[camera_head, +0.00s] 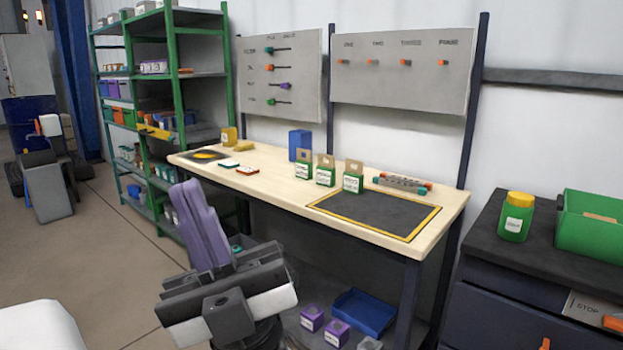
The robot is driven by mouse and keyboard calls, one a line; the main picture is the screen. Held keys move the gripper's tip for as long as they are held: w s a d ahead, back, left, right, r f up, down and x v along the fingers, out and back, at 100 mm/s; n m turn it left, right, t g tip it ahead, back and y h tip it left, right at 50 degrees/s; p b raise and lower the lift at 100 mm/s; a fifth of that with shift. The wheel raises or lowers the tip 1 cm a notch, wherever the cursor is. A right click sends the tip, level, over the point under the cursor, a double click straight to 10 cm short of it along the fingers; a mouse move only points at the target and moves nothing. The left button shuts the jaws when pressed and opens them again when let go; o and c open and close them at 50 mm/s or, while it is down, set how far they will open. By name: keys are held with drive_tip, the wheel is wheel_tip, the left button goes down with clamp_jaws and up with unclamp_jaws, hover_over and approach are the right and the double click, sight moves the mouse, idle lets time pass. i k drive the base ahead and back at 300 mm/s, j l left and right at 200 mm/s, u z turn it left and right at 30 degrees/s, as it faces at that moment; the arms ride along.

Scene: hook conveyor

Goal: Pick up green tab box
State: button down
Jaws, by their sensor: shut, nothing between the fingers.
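Three green boxes with tan tabs on top and white labels stand upright in a row on the workbench (262,185): a left one (303,170), a middle one (326,176) and a right one (353,183). The right box stands by the back edge of a dark, yellow-edged mat. My gripper (187,190), with long purple fingers, is in front of the bench's left part, to the left of the boxes and apart from them. Its fingers are together, with nothing visible between them.
A blue box (299,143) stands behind the boxes. A grey hook bar (402,184) lies to their right. The dark mat (375,214) is bare. Pegboards (400,85) rise behind. A green shelf (175,90) stands left; a dark cabinet (530,250) with a green jar stands right.

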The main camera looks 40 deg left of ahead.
sight(304, 166)
drive_tip(key=u, duration=1.3)
drive_tip(key=i+u, duration=0.1)
drive_tip(key=i, duration=0.75)
drive_tip(key=i+l+u, duration=0.1)
drive_tip(key=i, duration=0.8)
drive_tip(key=i+l, duration=0.15)
drive_tip(key=i, duration=0.7)
drive_tip(key=j+u, duration=0.05)
